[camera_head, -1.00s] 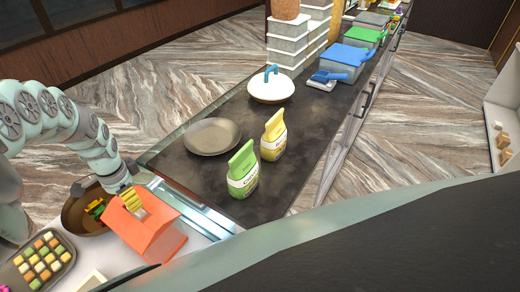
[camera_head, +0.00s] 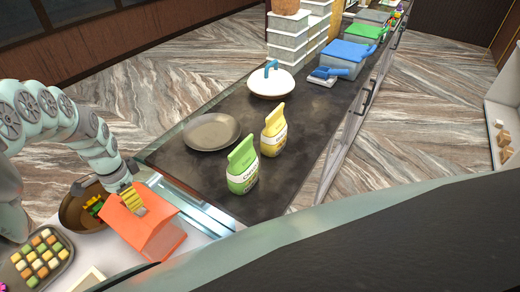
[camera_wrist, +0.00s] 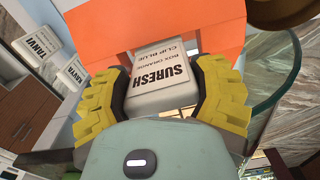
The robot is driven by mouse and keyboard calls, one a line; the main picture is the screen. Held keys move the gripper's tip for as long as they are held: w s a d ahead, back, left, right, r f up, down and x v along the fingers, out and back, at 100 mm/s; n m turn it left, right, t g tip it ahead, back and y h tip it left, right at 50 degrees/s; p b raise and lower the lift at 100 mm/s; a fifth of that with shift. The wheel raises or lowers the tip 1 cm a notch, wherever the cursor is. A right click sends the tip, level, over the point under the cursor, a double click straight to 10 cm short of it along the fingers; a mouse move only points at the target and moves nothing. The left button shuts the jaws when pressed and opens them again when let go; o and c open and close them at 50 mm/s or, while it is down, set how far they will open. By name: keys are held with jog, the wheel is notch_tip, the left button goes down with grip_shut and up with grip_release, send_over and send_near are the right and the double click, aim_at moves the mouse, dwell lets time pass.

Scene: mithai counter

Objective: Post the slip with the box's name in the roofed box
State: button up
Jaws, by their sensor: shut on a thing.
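My gripper (camera_wrist: 163,90) is shut on a white slip (camera_wrist: 160,72) in the wrist view. Its yellow fingers press on either side. The slip reads SURESH, BOX ORANGE, CLIP BLUE, upside down in the picture. The orange roofed box (camera_wrist: 100,30) fills the view just beyond the slip. I cannot tell whether the slip's far end touches the box or enters a slot. In the head view my gripper (camera_head: 133,200) is at the upper left of the orange roofed box (camera_head: 150,236), over its roof; the slip is too small to make out there.
Pale name tags, one reading TANVI (camera_wrist: 41,45), show at left in the wrist view. Two upright packets, green (camera_head: 242,168) and yellow (camera_head: 273,132), and a plate (camera_head: 212,130) stand on the dark counter.

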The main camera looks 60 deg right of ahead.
jog(key=shift+f, duration=0.2)
dwell(0.3)
jog(key=shift+f+b, duration=0.5)
jog(key=shift+b, duration=0.2)
jog(key=o, duration=1.1)
jog(key=shift+c, duration=0.2)
jog(key=shift+r, duration=0.1)
jog(key=shift+r+p, duration=3.5)
jog(key=shift+r, duration=0.45)
